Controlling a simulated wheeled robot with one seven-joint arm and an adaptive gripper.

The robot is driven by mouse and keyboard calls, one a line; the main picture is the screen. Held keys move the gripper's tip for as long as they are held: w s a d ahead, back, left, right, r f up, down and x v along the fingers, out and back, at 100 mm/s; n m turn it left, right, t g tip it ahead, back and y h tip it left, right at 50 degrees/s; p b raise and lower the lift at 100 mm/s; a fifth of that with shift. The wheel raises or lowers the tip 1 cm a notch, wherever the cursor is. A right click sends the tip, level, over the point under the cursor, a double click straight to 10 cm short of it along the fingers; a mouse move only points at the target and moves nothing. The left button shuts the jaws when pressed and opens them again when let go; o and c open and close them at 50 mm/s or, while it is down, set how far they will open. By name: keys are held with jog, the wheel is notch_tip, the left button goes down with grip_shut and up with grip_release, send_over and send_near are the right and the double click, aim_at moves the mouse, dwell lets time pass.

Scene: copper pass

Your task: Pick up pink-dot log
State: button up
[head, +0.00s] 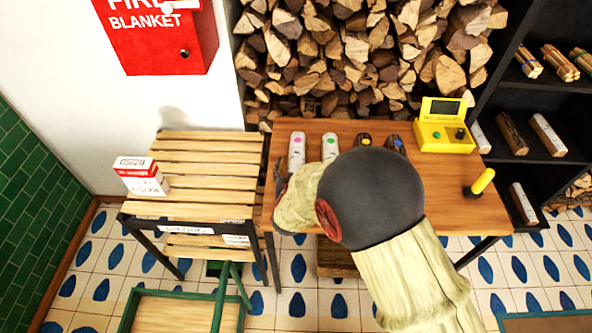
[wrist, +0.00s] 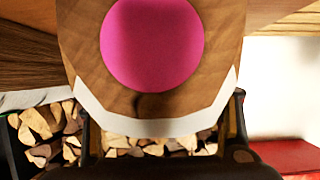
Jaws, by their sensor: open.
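The pink-dot log (head: 297,152) is a short pale birch log standing at the left end of the wooden table (head: 460,205), its pink dot facing up in the head view. In the wrist view its cut end with the large pink dot (wrist: 152,45) fills the upper middle, very close. My gripper (head: 282,174) is at the table's left edge, just in front of this log and partly hidden by my arm. In the wrist view my open gripper (wrist: 165,118) has one dark finger on each side of the log's lower rim. Contact cannot be told.
A green-dot log (head: 330,148) stands close to the right, then a yellow-dot log (head: 364,140) and a blue-dot log (head: 397,143). A yellow device (head: 443,135) and yellow-handled tool (head: 481,182) are further right. A slatted bench (head: 200,180) with small boxes (head: 140,175) adjoins left.

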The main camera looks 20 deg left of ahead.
jog(key=shift+w+a, duration=0.1)
jog(key=shift+w, duration=0.2)
jog(key=shift+c, duration=1.1)
jog(key=shift+s, duration=0.1)
jog(key=c, duration=1.5)
grip_shut()
jog(key=shift+r, duration=0.1)
